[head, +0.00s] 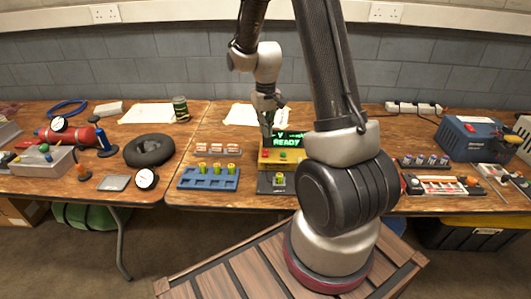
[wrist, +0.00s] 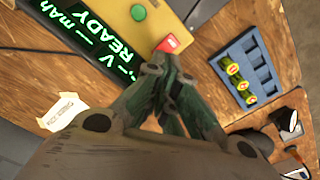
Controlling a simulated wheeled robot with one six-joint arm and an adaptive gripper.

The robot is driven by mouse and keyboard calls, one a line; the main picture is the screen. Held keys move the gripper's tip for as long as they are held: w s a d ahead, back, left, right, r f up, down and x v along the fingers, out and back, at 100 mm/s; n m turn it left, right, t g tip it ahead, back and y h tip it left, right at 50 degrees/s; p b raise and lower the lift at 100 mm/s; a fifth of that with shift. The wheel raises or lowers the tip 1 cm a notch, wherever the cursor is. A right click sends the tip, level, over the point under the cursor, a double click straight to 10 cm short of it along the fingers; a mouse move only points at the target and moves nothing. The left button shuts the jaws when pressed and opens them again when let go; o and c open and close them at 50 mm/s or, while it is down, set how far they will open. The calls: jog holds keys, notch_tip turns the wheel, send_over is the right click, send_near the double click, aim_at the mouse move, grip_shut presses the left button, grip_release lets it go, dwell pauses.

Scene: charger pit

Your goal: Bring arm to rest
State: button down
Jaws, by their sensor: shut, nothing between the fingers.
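My arm reaches out over the table, with its base on a wooden platform (head: 245,275). A blue tray (head: 190,183) with several green batteries (head: 217,170) sits to the left. The tray also shows in the wrist view (wrist: 262,75). My arm hides part of the table right of the charger.
Left are a black ring (head: 149,151), a red extinguisher (head: 68,134) and small tools. A can (head: 181,109) stands at the back. Right are a blue power unit (head: 470,138) and a power strip (head: 414,108). A grey wall stands behind the tables.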

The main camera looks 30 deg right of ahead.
dwell(0.4)
jog(key=s+a+r+t, duration=0.2)
jog(key=s+r, duration=0.9)
jog(key=s, duration=0.1)
jog(key=s+a+r+t, duration=0.2)
jog(key=s+a+r, duration=0.1)
jog(key=s+r, duration=0.8)
jog(key=shift+s+r+n, duration=0.35)
jog(key=shift+r+n, duration=0.05)
